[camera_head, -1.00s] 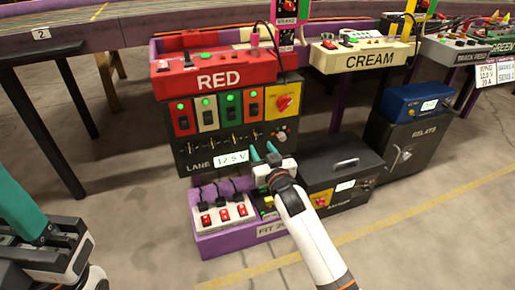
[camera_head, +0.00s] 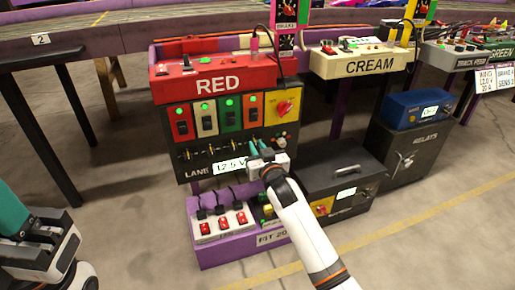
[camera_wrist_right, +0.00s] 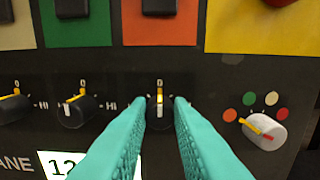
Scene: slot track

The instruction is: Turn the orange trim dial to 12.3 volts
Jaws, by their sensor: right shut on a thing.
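The orange trim dial (camera_wrist_right: 160,110) is a black knob with a yellow and white mark, below the orange panel on the RED lane box. In the right wrist view my right gripper (camera_wrist_right: 160,101) has its teal fingers on both sides of the knob, shut on it. Its mark points about straight up, near the 0. The white readout (camera_head: 230,166) seems to show 12.5 V in the head view; in the wrist view a finger partly covers it. In the head view my right gripper (camera_head: 259,149) hides the dial. My left gripper (camera_head: 12,212) is partly cut off at the left edge.
Neighbouring black knobs (camera_wrist_right: 76,109) sit left of the dial. A white selector knob (camera_wrist_right: 264,131) with coloured dots sits to the right. Below stand a purple tray (camera_head: 210,251) with red switches and a black box (camera_head: 338,163). Floor in front is clear.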

